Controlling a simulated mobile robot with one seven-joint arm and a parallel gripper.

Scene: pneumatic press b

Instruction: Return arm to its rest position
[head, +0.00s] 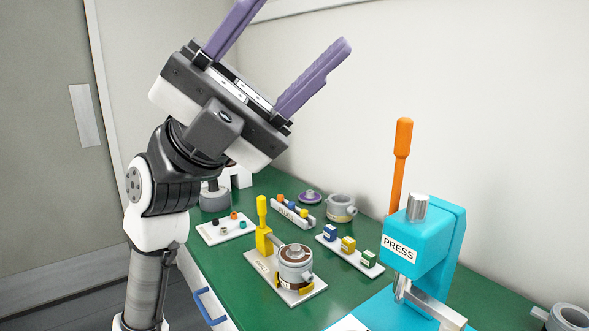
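My arm (160,180) rises at the left of the head view, bent up and over the near left side of the green table. My gripper (298,20) is high above the table, pointing up and to the right. Its two purple fingers are spread wide with nothing between them, and the tip of the left finger is cut off by the top edge. The gripper touches nothing.
The green table (230,270) holds a blue press (430,240) with an orange lever (402,150), a yellow-handled fixture (263,240) with a grey pot (296,262), and several small part trays. A wall stands behind; a door (45,150) is at left.

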